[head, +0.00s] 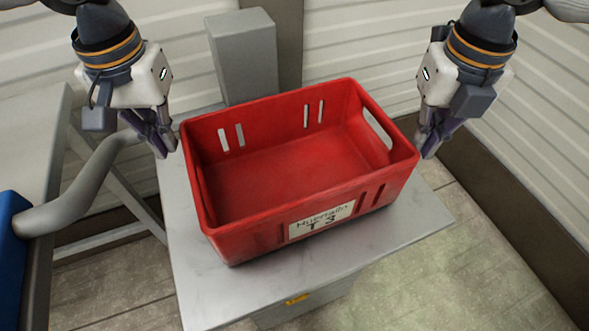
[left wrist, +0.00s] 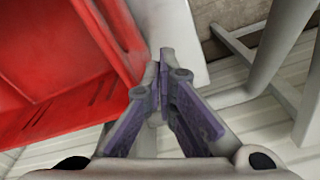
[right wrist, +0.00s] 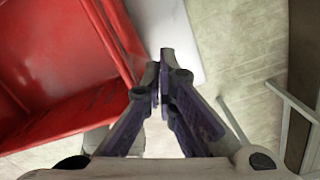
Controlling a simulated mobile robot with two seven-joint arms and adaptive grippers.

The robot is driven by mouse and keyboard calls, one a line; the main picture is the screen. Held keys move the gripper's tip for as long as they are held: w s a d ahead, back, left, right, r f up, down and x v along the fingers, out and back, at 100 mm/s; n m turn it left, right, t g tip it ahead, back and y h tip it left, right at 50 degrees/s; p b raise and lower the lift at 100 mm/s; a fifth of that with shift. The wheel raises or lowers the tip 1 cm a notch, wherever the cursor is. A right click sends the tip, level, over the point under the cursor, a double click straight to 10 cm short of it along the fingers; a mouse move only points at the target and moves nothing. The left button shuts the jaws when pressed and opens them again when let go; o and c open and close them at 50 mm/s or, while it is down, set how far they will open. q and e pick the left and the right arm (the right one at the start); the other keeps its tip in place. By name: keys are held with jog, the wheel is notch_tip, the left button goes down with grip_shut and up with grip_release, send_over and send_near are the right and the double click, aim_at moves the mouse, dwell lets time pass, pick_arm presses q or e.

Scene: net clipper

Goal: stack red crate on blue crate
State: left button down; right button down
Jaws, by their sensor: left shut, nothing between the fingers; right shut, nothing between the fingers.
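The red crate (head: 270,165) is empty and stands upright on a grey metal table (head: 215,300), with a white label on its front side. My left gripper (head: 168,150) is shut and empty just outside the crate's left end. In the left wrist view the shut fingers (left wrist: 160,75) are beside the crate's wall (left wrist: 105,40). My right gripper (head: 425,152) is shut and empty beside the crate's right end, by the handle slot. The right wrist view shows its fingers (right wrist: 165,75) next to the crate (right wrist: 60,60). A blue object (head: 12,255), perhaps the blue crate, shows only partly at the left edge.
A grey post (head: 245,55) rises behind the red crate. A second table or bench (head: 35,125) stands at the left, with a grey pipe-like part (head: 75,200) in front of it. White slatted walls close the back and right. Floor is clear at the lower right.

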pick_arm(q)
jog(key=shift+d, duration=0.15)
pick_arm(e)
jog(key=shift+a, duration=0.15)
pick_arm(q)
jog(key=shift+d, duration=0.6)
pick_arm(e)
jog(key=shift+a+r, duration=0.1)
jog(key=shift+a, duration=0.5)
pick_arm(q)
jog(key=shift+r, duration=0.1)
pick_arm(e)
jog(key=shift+r, duration=0.1)
